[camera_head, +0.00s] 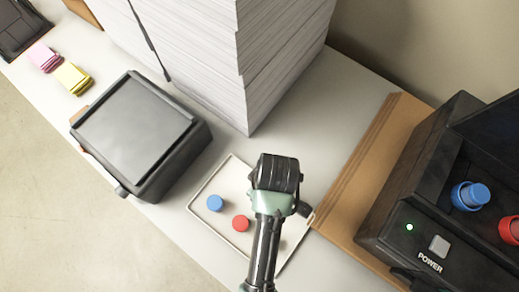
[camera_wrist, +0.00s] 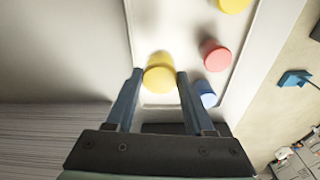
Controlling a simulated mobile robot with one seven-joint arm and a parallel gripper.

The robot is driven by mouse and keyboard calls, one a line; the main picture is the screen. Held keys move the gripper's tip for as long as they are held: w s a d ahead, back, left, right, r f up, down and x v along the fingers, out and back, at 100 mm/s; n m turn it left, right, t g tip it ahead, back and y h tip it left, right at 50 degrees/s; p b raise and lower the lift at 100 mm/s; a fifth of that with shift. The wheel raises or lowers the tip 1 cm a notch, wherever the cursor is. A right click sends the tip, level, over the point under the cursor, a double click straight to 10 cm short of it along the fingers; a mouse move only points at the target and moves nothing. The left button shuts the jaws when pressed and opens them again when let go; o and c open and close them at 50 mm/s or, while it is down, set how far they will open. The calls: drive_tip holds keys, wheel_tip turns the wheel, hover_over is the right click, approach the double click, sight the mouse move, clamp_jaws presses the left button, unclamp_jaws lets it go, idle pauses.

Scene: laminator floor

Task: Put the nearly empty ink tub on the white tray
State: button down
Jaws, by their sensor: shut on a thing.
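My gripper (camera_head: 275,180) hangs over the far right part of the white tray (camera_head: 233,173). In the wrist view, my gripper (camera_wrist: 160,78) is shut on a yellow tub (camera_wrist: 160,80), which sits between the fingertips. The held tub appears over a corner of the tray (camera_wrist: 182,12); I cannot tell whether it touches it. My arm hides it in the head view. A blue tub (camera_head: 215,203) and a red tub (camera_head: 241,223) are on the tray. Another yellow tub (camera_wrist: 233,4) shows on the tray in the wrist view. Ink levels cannot be seen.
A tall paper stack (camera_head: 215,60) stands behind the tray. A black box with a grey top (camera_head: 140,130) stands left. Brown cardboard (camera_head: 355,165) lies right, beside a black machine (camera_head: 405,200) holding a blue tub (camera_head: 470,195) and a red tub (camera_head: 511,229). Note pads lie far left.

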drive_tip(key=shift+f, duration=2.45)
drive_tip(key=shift+f, duration=0.1)
drive_tip(key=shift+c, duration=1.4)
unclamp_jaws()
drive_tip(key=r, duration=0.8)
drive_tip(key=s+d+r, duration=0.1)
drive_tip(key=r, duration=0.3)
drive_tip(key=shift+r, duration=0.1)
